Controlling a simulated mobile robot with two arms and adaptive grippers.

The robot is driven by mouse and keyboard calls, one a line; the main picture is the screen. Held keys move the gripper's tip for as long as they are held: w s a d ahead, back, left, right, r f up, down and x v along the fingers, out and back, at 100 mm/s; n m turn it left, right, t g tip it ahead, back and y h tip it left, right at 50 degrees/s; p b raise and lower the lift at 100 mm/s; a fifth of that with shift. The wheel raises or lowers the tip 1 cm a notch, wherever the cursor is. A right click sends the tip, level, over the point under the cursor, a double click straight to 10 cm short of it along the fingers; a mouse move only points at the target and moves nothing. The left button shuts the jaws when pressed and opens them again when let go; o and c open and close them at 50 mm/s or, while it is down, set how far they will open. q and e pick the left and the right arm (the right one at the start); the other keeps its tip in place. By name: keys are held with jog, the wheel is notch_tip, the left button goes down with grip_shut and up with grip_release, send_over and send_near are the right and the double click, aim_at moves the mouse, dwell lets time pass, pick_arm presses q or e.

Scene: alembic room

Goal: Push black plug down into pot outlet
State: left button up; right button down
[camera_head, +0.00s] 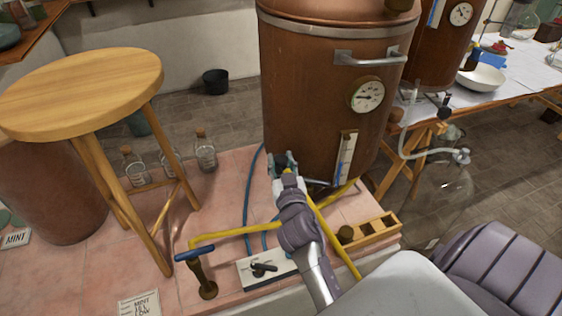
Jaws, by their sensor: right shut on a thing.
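The large copper pot (310,100) stands upright in the middle, with a round dial and a handle on its side. My right gripper (284,162) is at the pot's lower front, by its outlet. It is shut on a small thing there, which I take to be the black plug. The plug and the outlet are mostly hidden by the gripper and wrist, so I cannot tell how deep the plug sits. My left gripper is not in view.
Yellow pipe (235,232) and blue hose (250,205) run close to my right arm. A blue-handled tap (200,272), a white plate with a black lever (264,268) and a wooden rack (373,234) are near. A wooden stool (85,90) stands left; glass bottles (204,153) stand behind.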

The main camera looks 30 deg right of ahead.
jog(key=shift+f, duration=0.2)
dwell(0.6)
jog(key=c, duration=0.7)
grip_release()
jog(key=shift+o, duration=0.2)
